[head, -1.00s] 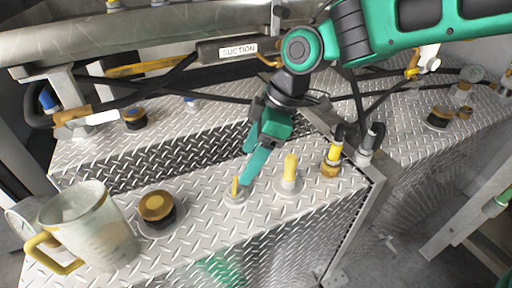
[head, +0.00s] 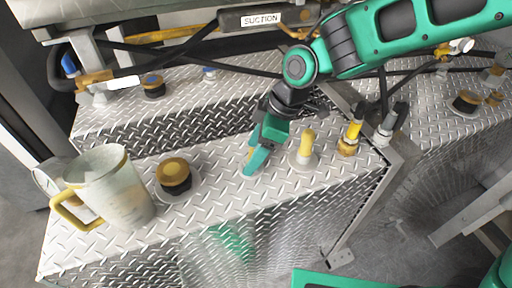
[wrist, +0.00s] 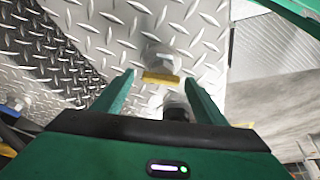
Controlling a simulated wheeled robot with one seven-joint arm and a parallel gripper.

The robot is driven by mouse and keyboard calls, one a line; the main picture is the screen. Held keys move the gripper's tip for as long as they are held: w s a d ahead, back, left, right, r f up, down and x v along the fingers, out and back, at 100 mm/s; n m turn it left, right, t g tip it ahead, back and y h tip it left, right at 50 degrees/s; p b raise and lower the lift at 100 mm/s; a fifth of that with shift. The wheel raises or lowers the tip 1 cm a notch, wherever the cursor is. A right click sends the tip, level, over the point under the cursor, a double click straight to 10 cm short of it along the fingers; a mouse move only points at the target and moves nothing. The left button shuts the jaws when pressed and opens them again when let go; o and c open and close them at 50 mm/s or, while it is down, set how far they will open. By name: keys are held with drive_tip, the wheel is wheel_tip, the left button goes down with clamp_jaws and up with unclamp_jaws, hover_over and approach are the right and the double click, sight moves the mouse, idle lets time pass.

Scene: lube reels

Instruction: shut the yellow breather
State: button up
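A small yellow-handled fitting, which I take as the yellow breather, stands on the diamond-plate top. In the wrist view the yellow handle (wrist: 161,78) is a short flat bar on a pale round fitting, lying between the lines of the two fingers. My gripper (wrist: 160,88) is open, with a finger on either side and a gap to the handle. Whether a finger touches it I cannot tell.
Right of my gripper stand a rounded yellow peg (head: 307,143) and a yellow-and-black valve (head: 351,136). A brown-capped filler (head: 174,178) and a large pale jug (head: 115,188) stand to the left. A SUCTION-marked pipe (head: 262,19) runs behind.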

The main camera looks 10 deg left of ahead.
drive_tip(key=c, duration=0.9)
drive_tip(key=m+t, duration=0.1)
drive_tip(key=m, duration=0.2)
drive_tip(key=shift+s+r, duration=0.1)
drive_tip(key=shift+m+t+h, duration=0.3)
drive_tip(key=shift+m+t, duration=0.4)
drive_tip(key=shift+m, duration=1)
drive_tip(key=m, duration=0.2)
drive_tip(key=m+t+h, duration=0.1)
drive_tip(key=m, duration=0.1)
drive_tip(key=shift+s+a+r, duration=0.1)
drive_tip(key=shift+a, duration=0.1)
drive_tip(key=shift+m+t+h, duration=0.3)
drive_tip(key=shift+m+t, duration=0.2)
drive_tip(key=shift+m, duration=0.7)
drive_tip(key=o, duration=0.9)
drive_tip(key=shift+o, duration=1.2)
